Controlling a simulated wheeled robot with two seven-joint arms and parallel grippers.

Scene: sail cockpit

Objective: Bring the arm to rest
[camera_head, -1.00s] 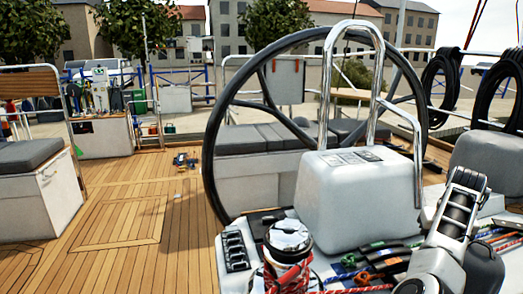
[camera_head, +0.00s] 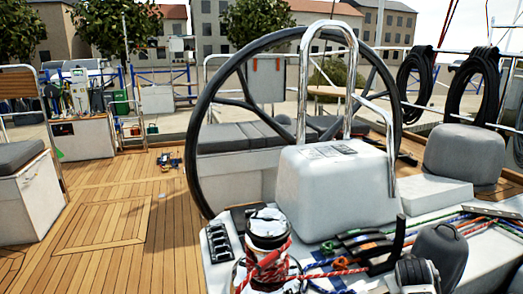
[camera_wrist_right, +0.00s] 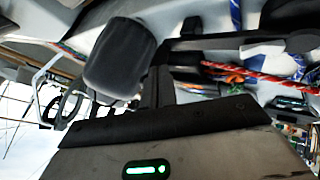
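My right arm (camera_head: 415,275) shows only as a grey and black link at the bottom edge of the head view, right of the winch and in front of the rope clutches. In the right wrist view, the dark housing of my right gripper (camera_wrist_right: 165,140) with a lit green strip fills the bottom. Dark bars stand beyond the housing; I cannot tell whether they are its fingers or clutch parts. Its opening is not clear, and no held object can be made out. My left arm and left gripper are out of view.
A chrome winch (camera_head: 267,228) wrapped in red rope stands left of the arm. Black clutch levers (camera_head: 360,240), coloured ropes and a dark rounded cover (camera_head: 440,253) lie close by. The large steering wheel (camera_head: 203,130) and white pedestal (camera_head: 330,190) stand behind. Wooden deck (camera_head: 120,220) is open at left.

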